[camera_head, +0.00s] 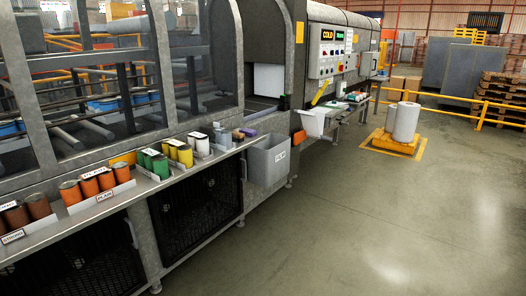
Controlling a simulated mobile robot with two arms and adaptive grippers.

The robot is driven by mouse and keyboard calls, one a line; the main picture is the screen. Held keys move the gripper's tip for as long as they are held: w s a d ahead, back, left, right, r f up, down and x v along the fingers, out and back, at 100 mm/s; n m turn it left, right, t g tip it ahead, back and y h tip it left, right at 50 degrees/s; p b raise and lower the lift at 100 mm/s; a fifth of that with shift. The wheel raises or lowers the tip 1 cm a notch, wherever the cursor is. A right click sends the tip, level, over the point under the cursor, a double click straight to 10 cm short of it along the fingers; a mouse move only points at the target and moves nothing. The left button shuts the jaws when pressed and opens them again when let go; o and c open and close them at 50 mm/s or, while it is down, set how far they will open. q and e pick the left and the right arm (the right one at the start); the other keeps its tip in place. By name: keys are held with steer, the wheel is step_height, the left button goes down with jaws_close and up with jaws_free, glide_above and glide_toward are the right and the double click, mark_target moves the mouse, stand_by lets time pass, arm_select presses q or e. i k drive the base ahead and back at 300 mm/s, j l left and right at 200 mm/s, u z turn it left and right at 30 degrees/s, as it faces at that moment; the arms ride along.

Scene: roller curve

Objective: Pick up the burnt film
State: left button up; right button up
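I cannot clearly identify a burnt film from here. A pale white sheet-like piece (313,122) hangs at the machine's side below the control panel, next to an orange part (299,136); I cannot tell if it is film. Small items, some white and green (355,97), lie on the low outfeed table to its right, too small to make out. Two upright white rolls (403,121) stand on a yellow platform (393,145) on the floor. Neither of my grippers is in view.
A long machine with a ledge of coloured cans (160,166) runs along the left. A grey labelled bin (267,160) sits at the ledge's end. The control panel (330,50) is beyond. Yellow rails (483,113) and pallets (503,90) stand behind. The floor at right is clear.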

mark_target(218, 139)
steer(key=i+u, duration=0.2)
steer(key=i, duration=0.25)
steer(key=i+l+u, duration=0.2)
steer(key=i, duration=0.25)
steer(key=i+l+u, duration=0.2)
steer(key=i, duration=0.25)
